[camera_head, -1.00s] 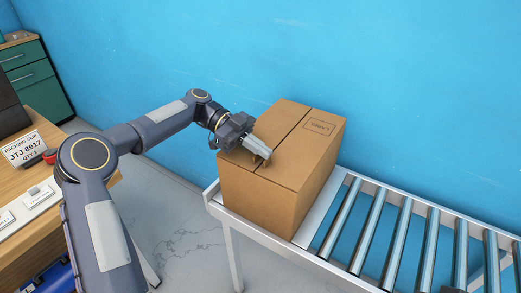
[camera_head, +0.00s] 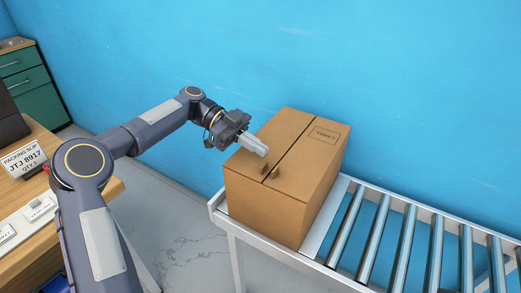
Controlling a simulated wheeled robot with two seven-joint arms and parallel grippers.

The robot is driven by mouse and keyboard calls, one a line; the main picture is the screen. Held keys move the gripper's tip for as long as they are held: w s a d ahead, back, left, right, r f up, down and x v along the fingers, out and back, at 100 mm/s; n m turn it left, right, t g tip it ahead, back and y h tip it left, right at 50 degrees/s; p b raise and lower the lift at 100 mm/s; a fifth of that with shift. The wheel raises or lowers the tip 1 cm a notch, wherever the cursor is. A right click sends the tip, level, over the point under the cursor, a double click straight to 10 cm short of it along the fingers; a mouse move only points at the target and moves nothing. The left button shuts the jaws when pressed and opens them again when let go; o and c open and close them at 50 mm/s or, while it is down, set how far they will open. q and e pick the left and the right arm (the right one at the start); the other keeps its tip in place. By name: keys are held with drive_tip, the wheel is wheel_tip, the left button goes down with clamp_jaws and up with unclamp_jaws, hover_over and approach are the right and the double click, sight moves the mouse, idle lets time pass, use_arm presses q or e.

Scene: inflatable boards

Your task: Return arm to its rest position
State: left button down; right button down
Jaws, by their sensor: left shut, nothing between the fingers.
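My left arm comes in from the left side and reaches toward a brown cardboard box. My left gripper (camera_head: 256,147) is shut and empty, over the near left part of the box top. I cannot tell whether its fingertips touch the cardboard. The box (camera_head: 265,200) stands upright on the left end of a roller conveyor. Its top flaps are folded down with a dark seam between them, and small tabs stick up near the front of the seam. A printed label mark (camera_head: 324,136) shows on the right flap. My right gripper is out of view.
The roller conveyor (camera_head: 354,267) runs to the lower right, its rollers empty. A wooden table (camera_head: 40,240) at the left holds a packing slip card (camera_head: 22,159) and small labelled items. A green drawer cabinet (camera_head: 27,85) stands behind. A blue wall (camera_head: 200,45) closes the back.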

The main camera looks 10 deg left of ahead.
use_arm(q)
drive_tip(key=a, duration=0.2)
drive_tip(key=w+a+f, duration=0.2)
drive_tip(key=a, duration=0.1)
drive_tip(key=shift+w+a+f, duration=0.1)
drive_tip(key=shift+a, duration=0.25)
drive_tip(key=s+d+r+n+t+y+p, duration=0.1)
drive_tip(key=s+r+n+t+y+p, duration=0.1)
drive_tip(key=s+r+n+y, duration=0.25)
drive_tip(key=s+d+r+n+t+y+p, duration=0.25)
drive_tip(key=s+n, duration=0.25)
drive_tip(key=s, duration=0.3)
drive_tip(key=s+a+f+n+t+y+p, duration=0.1)
drive_tip(key=s+a+f+n+t, duration=0.1)
drive_tip(key=s+n, duration=0.5)
drive_tip(key=s+a+f+n+t+y+p, duration=0.2)
drive_tip(key=s+n, duration=0.5)
drive_tip(key=s, duration=0.4)
drive_tip(key=shift+s+a+f+t+p, duration=0.25)
drive_tip(key=shift+a+f+t, duration=0.2)
drive_tip(key=shift+a+t, duration=0.55)
drive_tip(key=shift+w+d, duration=0.1)
